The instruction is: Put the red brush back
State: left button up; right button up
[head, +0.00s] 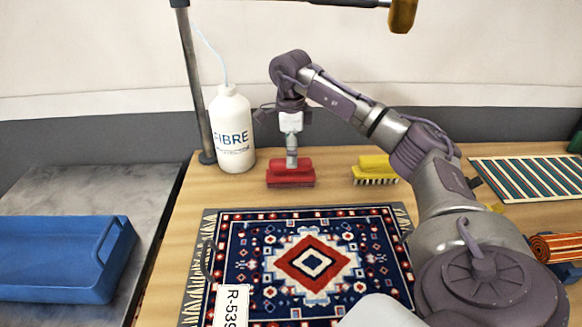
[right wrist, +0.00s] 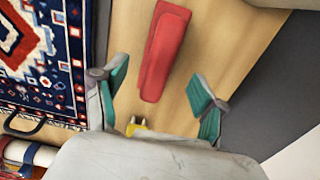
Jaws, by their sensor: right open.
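The red brush (head: 291,179) lies on the wooden table behind the patterned rug, between the white FIBRE bottle and a yellow brush. My right gripper (head: 291,158) reaches down from above, right over the red brush. In the right wrist view the red brush (right wrist: 166,52) shows lengthwise ahead of the open fingers (right wrist: 158,80), which hold nothing. Whether the fingertips reach down beside the brush is hard to tell. My left gripper is not in view.
The white FIBRE bottle (head: 232,130) and a dark post (head: 196,90) stand close left of my gripper. The yellow brush (head: 375,165) is to the right. The rug (head: 310,262) lies in front, a striped rug (head: 530,178) far right, a blue tray (head: 60,258) far left.

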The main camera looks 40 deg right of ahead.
notch_tip(320, 180, up, 6)
jog(key=shift+f, duration=0.1)
dwell(0.7)
